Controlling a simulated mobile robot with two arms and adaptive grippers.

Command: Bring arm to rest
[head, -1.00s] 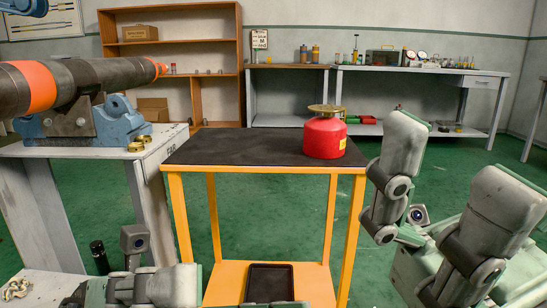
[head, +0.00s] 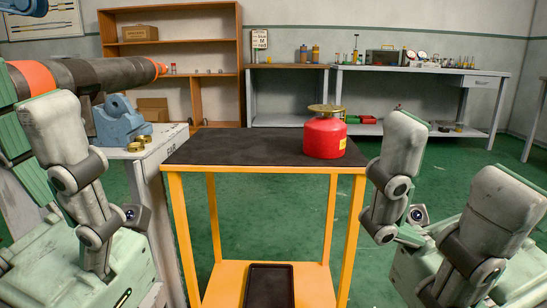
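Both of my arms show in the head view, folded upright at either side of the black-topped cart. My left arm (head: 72,150) stands at the left, in front of the pipe and its vise. My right arm (head: 395,165) stands at the right, beyond the cart's right edge. A small wrist camera shows beside each arm's lower links. The fingers of both grippers are hidden behind my arm links, and I see nothing held.
A red can with a brass top (head: 325,135) stands on the cart (head: 235,148) at its right. A black tray (head: 268,285) lies on the lower shelf. A blue vise (head: 122,122) holds the dark pipe (head: 105,72) near brass rings (head: 140,141). Shelves and benches line the back wall.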

